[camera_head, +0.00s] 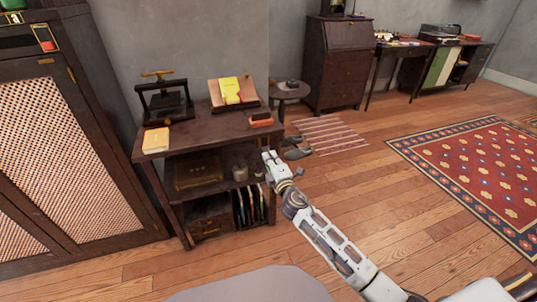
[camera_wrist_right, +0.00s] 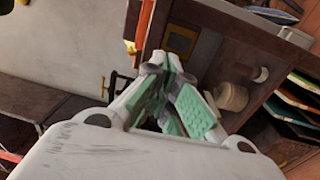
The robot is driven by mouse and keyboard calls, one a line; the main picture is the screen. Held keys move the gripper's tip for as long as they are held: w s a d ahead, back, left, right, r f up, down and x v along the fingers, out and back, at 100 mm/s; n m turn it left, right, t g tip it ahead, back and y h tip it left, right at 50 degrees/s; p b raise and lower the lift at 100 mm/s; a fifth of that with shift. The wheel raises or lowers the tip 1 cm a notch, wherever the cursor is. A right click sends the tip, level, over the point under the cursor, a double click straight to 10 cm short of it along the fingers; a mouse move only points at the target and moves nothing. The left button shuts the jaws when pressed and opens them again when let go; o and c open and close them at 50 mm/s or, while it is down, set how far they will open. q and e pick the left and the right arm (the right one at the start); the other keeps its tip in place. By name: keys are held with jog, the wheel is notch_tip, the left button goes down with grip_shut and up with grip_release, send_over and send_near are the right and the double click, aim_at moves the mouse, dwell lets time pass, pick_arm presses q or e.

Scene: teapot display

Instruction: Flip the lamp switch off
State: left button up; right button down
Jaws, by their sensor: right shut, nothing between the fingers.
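I cannot make out a lamp or its switch for certain in either view. A green item (camera_head: 14,4) at the top left edge is cut off, and I cannot tell whether it is a lamp. My right gripper (camera_head: 270,156) is in front of the right end of the dark shelf table (camera_head: 205,134), near its open shelves. In the right wrist view its green-padded fingers (camera_wrist_right: 170,66) are together at the tips, with nothing between them. My left gripper is not in view.
On the table are a dark press (camera_head: 164,103), a yellow book (camera_head: 156,140), a book stand (camera_head: 250,104) and a reddish-brown item (camera_head: 261,120). A tall lattice-door cabinet (camera_head: 60,150) stands left. A small round table (camera_head: 291,91) stands behind.

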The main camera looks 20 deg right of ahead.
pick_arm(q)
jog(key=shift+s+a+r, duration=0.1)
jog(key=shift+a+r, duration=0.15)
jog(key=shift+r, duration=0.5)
pick_arm(e)
jog(key=s, duration=0.3)
jog(key=shift+s+d+r, duration=0.1)
jog(key=shift+s+r, duration=0.15)
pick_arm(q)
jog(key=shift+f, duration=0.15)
